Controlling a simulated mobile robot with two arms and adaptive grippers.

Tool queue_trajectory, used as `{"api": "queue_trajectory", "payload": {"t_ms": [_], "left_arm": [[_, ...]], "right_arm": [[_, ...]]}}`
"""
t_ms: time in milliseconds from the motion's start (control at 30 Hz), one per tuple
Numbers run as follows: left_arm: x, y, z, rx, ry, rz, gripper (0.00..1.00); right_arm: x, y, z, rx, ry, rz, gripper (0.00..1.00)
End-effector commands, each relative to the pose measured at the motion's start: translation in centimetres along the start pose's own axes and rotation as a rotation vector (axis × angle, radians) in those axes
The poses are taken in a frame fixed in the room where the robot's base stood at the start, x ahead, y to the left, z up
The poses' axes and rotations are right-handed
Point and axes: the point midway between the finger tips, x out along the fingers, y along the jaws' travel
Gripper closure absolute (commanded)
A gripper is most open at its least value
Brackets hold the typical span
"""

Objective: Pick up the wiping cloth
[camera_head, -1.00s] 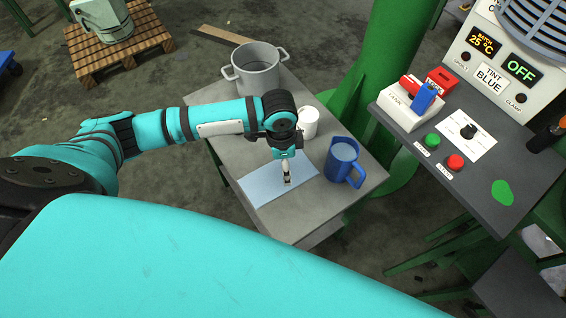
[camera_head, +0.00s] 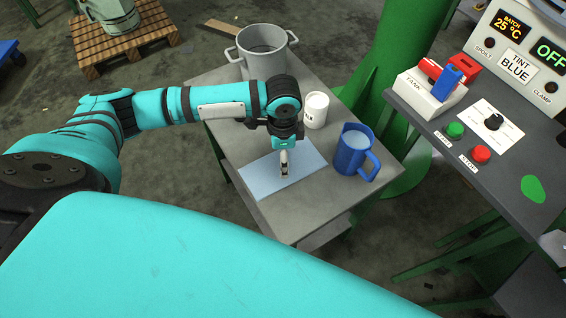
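The wiping cloth (camera_head: 262,178) is a flat light-blue rectangle lying on the grey table top (camera_head: 231,150) in the head view. My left gripper (camera_head: 284,174) points down over the cloth, a little toward its front edge from the middle. Its fingers hide a small part of the cloth. The fingertips look small and close together, and I cannot tell whether they are open or shut, or whether they touch the cloth. The cloth looks flat, with no lifted part visible. My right gripper is not in view.
A blue mug (camera_head: 351,153) stands right of the cloth, and a white cup (camera_head: 316,109) stands behind it. A grey two-handled pot (camera_head: 262,50) is at the table's back. A dark control panel (camera_head: 465,139) with buttons is at the right.

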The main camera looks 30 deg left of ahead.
Motion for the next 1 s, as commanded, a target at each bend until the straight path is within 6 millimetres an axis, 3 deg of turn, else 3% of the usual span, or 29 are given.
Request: {"api": "queue_trajectory", "payload": {"t_ms": [33, 300, 833, 1000], "left_arm": [[1.4, 0.0, 0.0, 0.000, 0.000, -0.001, 0.23], [3.3, 0.0, -0.1, 0.000, 0.001, 0.001, 0.23], [3.7, 0.0, -0.1, 0.000, 0.002, 0.001, 0.23], [3.7, 0.0, -0.1, 0.000, 0.001, 0.001, 0.35]], "right_arm": [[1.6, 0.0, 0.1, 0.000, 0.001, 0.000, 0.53], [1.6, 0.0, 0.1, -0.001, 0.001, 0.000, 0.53], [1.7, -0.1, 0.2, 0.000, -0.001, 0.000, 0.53], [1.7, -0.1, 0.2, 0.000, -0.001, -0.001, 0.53]]}}
